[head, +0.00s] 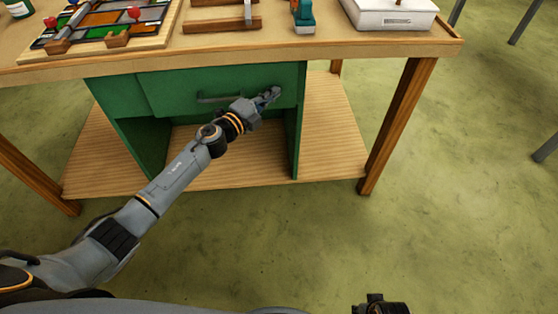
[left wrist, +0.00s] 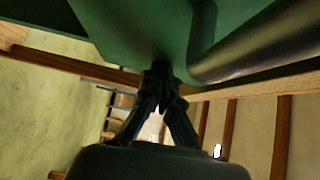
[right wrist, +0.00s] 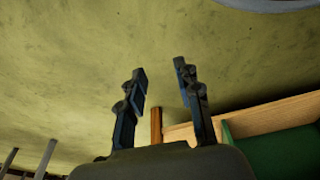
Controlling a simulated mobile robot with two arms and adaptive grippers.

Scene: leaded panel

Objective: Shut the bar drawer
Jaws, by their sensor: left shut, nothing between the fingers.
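The green bar drawer (head: 175,87) is under the worktable's top, with a dark grey bar handle (head: 215,97) across its front. How far it stands out from its cabinet is hard to tell. My left gripper (head: 272,94) is shut and empty at the right part of the drawer front, right of the handle. In the left wrist view its closed fingertips (left wrist: 161,78) are close to the green front (left wrist: 140,30), and the bar handle (left wrist: 255,48) runs to their right. Contact cannot be made out. My right gripper (right wrist: 160,80) is open and empty over the floor.
The wooden worktable (head: 400,48) carries a leaded panel (head: 100,22), a wooden frame, a teal tool (head: 303,15) and a white box (head: 390,14). A lower shelf (head: 335,150) and table legs (head: 398,125) flank the cabinet.

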